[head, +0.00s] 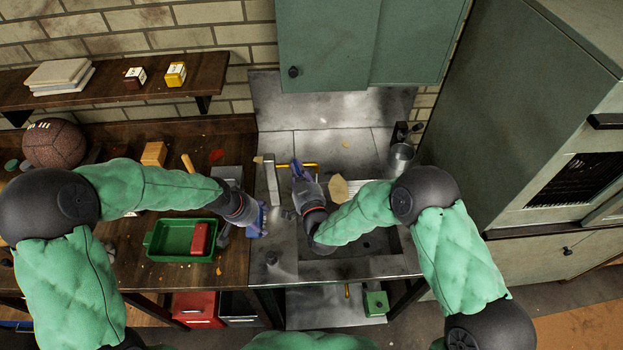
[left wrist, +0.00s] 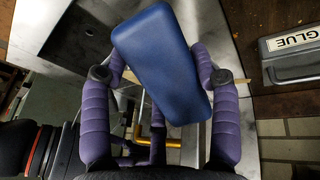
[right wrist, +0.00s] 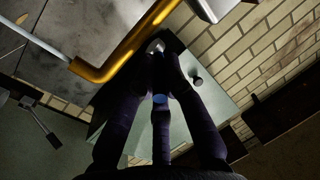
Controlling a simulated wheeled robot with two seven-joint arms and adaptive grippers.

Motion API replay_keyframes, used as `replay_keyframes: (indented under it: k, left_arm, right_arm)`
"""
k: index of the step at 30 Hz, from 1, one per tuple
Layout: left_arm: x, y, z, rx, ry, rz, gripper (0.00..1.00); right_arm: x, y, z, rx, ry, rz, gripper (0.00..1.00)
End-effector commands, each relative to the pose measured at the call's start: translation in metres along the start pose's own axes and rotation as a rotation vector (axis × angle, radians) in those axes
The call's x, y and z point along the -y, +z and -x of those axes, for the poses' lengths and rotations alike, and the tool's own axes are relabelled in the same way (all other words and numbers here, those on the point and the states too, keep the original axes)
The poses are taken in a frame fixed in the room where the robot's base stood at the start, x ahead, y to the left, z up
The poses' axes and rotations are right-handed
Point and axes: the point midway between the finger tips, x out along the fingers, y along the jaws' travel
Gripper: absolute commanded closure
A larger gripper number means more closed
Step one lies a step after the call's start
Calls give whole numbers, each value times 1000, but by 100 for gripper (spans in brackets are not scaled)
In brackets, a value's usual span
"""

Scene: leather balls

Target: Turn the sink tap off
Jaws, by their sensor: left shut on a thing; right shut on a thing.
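The brass-coloured tap pipe (head: 312,166) is at the back of the metal sink counter in the head view. It runs large across the right wrist view (right wrist: 125,48) and also shows in the left wrist view (left wrist: 165,142). My right gripper (head: 297,170) is at the tap; in the right wrist view its fingers (right wrist: 157,52) close on a small grey part beside the pipe, mostly hidden by them. My left gripper (head: 262,220) is over the counter's left edge. Its fingers (left wrist: 160,70) are shut on a smooth blue block (left wrist: 165,50).
A green tray (head: 150,243) with a red box (head: 199,238) sits on the wooden bench at left. A grey box labelled GLUE (left wrist: 290,55) is near my left gripper. A metal cup (head: 401,156) stands at the counter's back right. A green cabinet (head: 325,50) hangs above.

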Motion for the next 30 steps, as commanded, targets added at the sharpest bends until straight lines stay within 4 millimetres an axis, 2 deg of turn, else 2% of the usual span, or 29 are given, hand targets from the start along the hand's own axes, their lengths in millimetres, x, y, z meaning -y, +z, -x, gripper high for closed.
replay_keyframes:
  k: [1,6,15,30]
  left_arm:
    - [1,1,-4,-1,0,0,74]
    - [3,3,-12,-1,0,0,74]
    - [5,5,-19,-1,0,0,74]
    - [6,5,-20,-1,0,0,74]
  right_arm:
    - [8,1,-2,-11,14,1,100]
    - [15,2,-3,-27,100,1,100]
    - [15,1,-3,-47,210,0,100]
    - [14,0,-4,-54,238,0,100]
